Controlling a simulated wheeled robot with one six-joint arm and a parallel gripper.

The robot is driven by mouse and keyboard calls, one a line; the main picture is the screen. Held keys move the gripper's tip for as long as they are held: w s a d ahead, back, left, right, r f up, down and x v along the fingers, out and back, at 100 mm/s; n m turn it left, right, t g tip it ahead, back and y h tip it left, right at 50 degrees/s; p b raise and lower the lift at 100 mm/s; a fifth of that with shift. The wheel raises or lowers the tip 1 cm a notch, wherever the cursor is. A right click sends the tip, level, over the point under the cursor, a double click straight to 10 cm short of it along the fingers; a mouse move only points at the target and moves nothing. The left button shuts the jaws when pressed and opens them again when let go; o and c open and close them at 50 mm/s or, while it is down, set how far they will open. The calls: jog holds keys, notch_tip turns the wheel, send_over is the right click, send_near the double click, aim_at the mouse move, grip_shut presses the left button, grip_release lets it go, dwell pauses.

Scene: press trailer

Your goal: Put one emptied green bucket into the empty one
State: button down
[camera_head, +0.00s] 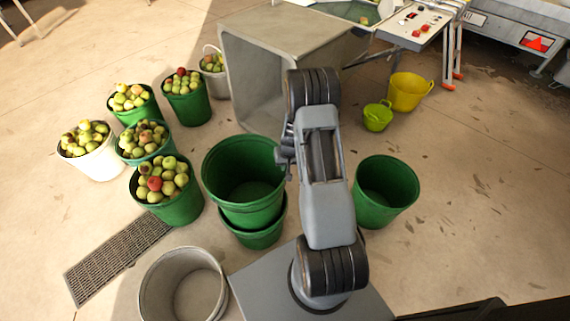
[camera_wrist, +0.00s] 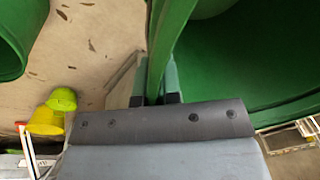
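An empty green bucket (camera_head: 225,160) stands in the middle of the head view, sitting in or just over a second green bucket (camera_head: 262,238). Only the lower bucket's front shows, so I cannot tell how deep the upper one sits. My gripper (camera_head: 287,150) is at the upper bucket's right rim, partly hidden by my arm. In the wrist view my gripper (camera_wrist: 155,98) has its fingers on both sides of this bucket's wall (camera_wrist: 160,45), closed on it. Another empty green bucket (camera_head: 386,195) stands upright, apart, on the right; it also shows in the wrist view (camera_wrist: 14,45).
Several green buckets of apples (camera_head: 168,190) and a white bucket of apples (camera_head: 98,160) stand left. A grey empty bucket (camera_head: 183,285) is in front. A large grey bin (camera_head: 250,85) stands behind. Yellow tubs (camera_head: 408,92) are at the back right.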

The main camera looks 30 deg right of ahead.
notch_tip(320, 180, down, 16)
jog(key=b, duration=1.4)
jog(key=shift+r, duration=0.25)
jog(key=c, duration=1.2)
grip_release()
jog(key=r+p, duration=0.1)
jog(key=r, duration=0.3)
jog(key=s+r+p, duration=0.1)
jog(key=r+p, duration=0.1)
jog(key=r, duration=0.3)
jog(key=s+d+r+p, duration=0.1)
jog(key=r, duration=0.3)
jog(key=shift+r, duration=0.3)
jog(key=shift+w, duration=0.1)
